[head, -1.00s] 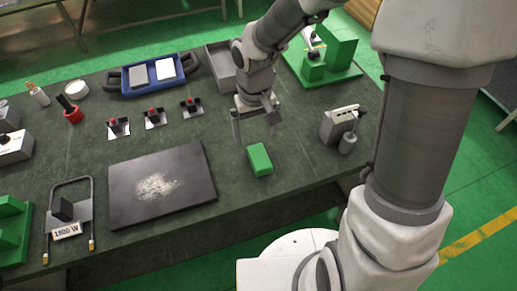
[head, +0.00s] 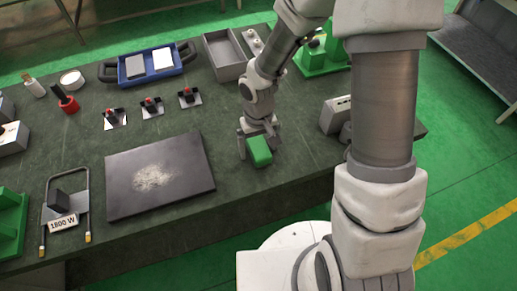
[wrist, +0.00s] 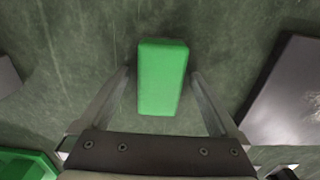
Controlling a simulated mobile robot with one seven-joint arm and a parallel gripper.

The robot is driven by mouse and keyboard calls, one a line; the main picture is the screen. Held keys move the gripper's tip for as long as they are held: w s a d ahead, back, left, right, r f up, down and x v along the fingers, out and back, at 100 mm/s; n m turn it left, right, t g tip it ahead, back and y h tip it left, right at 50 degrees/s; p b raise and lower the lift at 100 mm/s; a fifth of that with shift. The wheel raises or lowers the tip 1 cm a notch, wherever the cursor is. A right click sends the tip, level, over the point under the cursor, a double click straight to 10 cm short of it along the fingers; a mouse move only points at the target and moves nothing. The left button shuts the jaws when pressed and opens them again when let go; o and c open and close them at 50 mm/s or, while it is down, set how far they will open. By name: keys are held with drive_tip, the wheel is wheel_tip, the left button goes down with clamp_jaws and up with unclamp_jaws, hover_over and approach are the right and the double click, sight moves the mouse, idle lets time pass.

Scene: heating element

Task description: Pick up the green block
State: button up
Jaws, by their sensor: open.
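The green block (head: 259,151) lies on the dark green table top, to the right of the dark plate. In the wrist view the green block (wrist: 162,78) lies lengthwise between my two fingers, with its far end reaching beyond the fingertips. My gripper (head: 258,146) is low over the table at the block, its fingers on either side of it. In the wrist view my gripper (wrist: 160,78) is open, and a gap shows between the block and each finger.
The dark plate (head: 118,190) with white powder lies left of the block. A grey box with sockets (head: 334,114) stands to the right. A heating element labelled 1800 W (head: 64,222) lies at far left.

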sight(258, 145)
clamp_jaws()
drive_tip(key=shift+r, duration=0.1)
idle(0.3)
drive_tip(key=shift+r, duration=0.55)
wheel_tip(258, 145, up, 3)
drive_tip(key=shift+w+p, duration=0.1)
drive_tip(key=shift+p, duration=0.35)
drive_tip(key=s+d+r, duration=0.2)
drive_tip(key=s+r, duration=0.4)
drive_tip(key=s, duration=0.5)
drive_tip(key=shift+s+d+r+p, duration=0.2)
drive_tip(key=shift+s+r+p, duration=0.1)
drive_tip(key=shift+r+p, duration=0.15)
